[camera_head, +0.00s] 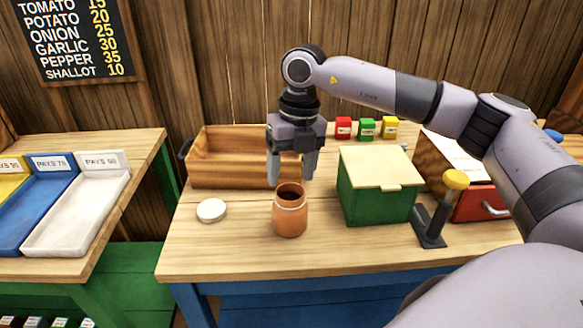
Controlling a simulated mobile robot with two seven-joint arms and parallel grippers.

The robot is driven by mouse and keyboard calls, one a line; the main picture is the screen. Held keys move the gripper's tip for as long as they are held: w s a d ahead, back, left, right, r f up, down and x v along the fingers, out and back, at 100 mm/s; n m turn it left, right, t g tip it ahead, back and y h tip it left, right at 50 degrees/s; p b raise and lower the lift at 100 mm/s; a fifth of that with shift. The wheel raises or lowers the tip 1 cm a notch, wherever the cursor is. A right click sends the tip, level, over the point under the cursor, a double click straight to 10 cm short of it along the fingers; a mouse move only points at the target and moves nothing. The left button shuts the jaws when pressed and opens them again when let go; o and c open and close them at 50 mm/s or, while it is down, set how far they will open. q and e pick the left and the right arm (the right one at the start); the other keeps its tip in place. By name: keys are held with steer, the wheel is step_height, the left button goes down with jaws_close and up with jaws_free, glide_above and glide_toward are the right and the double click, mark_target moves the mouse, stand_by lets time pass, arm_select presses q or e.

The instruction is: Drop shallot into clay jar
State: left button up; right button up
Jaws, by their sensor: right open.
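The orange-brown clay jar (290,217) stands upright and open on the wooden table, its dark mouth facing up. A pale round lid (211,210) lies flat on the table to the left of the jar. My right gripper (291,173) points down just above and slightly behind the jar's mouth. Its two fingers are apart, and nothing shows between them. I see no shallot; the inside of the jar is too dark to tell what is in it. My left gripper is out of view.
A wooden crate (215,172) stands behind. A green box with a pale lid (378,196) is right of the jar, then a yellow-knobbed stand (432,222) and a red drawer box (475,206). Red, green and yellow containers (367,128) stand at the back. The front is clear.

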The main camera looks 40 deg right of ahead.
step_height(320, 180, up, 7)
steer(key=shift+d, duration=0.4)
steer(key=shift+s, duration=0.15)
stand_by(0.5)
